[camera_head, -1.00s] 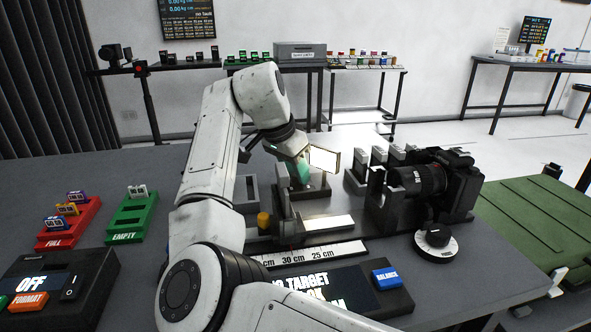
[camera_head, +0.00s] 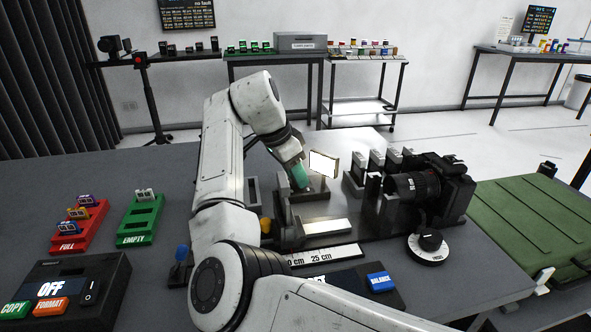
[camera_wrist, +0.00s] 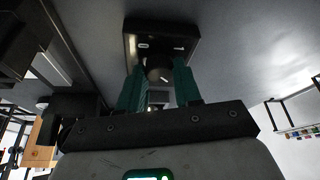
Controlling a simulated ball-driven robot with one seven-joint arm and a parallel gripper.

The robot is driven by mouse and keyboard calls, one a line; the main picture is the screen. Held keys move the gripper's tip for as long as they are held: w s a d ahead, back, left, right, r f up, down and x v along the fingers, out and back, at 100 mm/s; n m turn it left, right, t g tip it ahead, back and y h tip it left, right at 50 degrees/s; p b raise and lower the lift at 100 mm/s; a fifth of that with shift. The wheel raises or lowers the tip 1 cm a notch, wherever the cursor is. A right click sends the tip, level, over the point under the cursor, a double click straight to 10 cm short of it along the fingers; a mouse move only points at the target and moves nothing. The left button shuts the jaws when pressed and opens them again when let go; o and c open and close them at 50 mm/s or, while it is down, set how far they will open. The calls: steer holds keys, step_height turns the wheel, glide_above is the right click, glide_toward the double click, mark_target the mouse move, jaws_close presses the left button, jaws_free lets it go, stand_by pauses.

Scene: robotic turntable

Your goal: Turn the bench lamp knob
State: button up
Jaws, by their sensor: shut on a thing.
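My gripper (camera_head: 300,176) has green fingers and points down at the bench fixture, beside a small bright lit panel (camera_head: 323,164). In the wrist view, the two green fingers (camera_wrist: 158,92) stand on either side of a dark round knob (camera_wrist: 159,73) and are shut on it. The knob sits on a small black box (camera_wrist: 160,38) with white marks on its face. The fingers hide the knob in the head view. I cannot tell how far the knob is turned.
A camera (camera_head: 440,185) stands on the fixture to the right, with a round dial (camera_head: 428,246) in front of it. A red FULL tray (camera_head: 78,230), a green EMPTY tray (camera_head: 141,222) and a black OFF box (camera_head: 60,287) are at left.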

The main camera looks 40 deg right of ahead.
steer(key=o, duration=1)
steer(key=shift+o, duration=0.2)
steer(key=p+v, duration=0.1)
steer(key=v, duration=0.9)
steer(key=shift+r, duration=0.35)
steer(key=shift+w+a, duration=0.1)
